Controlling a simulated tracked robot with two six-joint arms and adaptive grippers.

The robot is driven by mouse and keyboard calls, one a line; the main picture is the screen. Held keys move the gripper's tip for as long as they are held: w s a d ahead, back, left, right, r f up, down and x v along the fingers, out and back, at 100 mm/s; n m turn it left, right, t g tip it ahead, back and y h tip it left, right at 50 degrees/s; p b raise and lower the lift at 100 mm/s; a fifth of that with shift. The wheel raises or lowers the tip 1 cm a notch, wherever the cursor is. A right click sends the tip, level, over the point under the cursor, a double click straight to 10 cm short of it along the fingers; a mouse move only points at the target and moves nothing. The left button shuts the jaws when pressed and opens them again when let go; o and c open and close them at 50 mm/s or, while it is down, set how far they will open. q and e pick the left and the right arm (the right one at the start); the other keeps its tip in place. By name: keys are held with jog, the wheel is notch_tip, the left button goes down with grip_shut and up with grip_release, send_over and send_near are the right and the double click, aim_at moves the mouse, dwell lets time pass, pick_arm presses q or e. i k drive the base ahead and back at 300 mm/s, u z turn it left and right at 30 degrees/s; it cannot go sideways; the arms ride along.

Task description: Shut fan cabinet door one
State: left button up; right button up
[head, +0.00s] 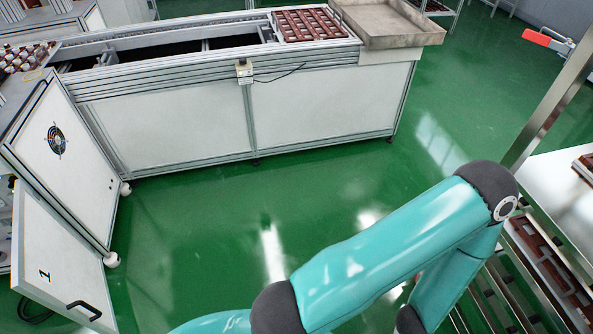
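Door one (58,258) is a white panel in a pale metal frame at the lower left of the head view, marked with a black "1". It stands open, swung out from the fan cabinet (75,175). A black bar handle (83,310) sits near its lower right corner. The cabinet's side panel carries a round black fan grille (56,140). Behind the door, part of the cabinet's inside shows at the left edge. One of my teal arms crosses the lower middle and right, apart from the door. Neither gripper shows.
The conveyor (180,120) with white side panels runs along the back. A brown-red pot tray (308,24) and a metal tray (390,28) sit at its right end. Green floor (190,230) lies clear between cabinet and arm. Racks with brown trays (545,262) stand at right.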

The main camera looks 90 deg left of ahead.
aim_at(52, 266)
jog(key=z, duration=0.2)
jog(key=i, duration=0.2)
jog(key=u, duration=3.3)
jog(key=i, duration=0.3)
jog(key=u, duration=1.75)
jog(key=k, duration=0.65)
jog(key=u, duration=0.4)
jog(key=i, duration=1.7)
jog(key=z, duration=0.45)
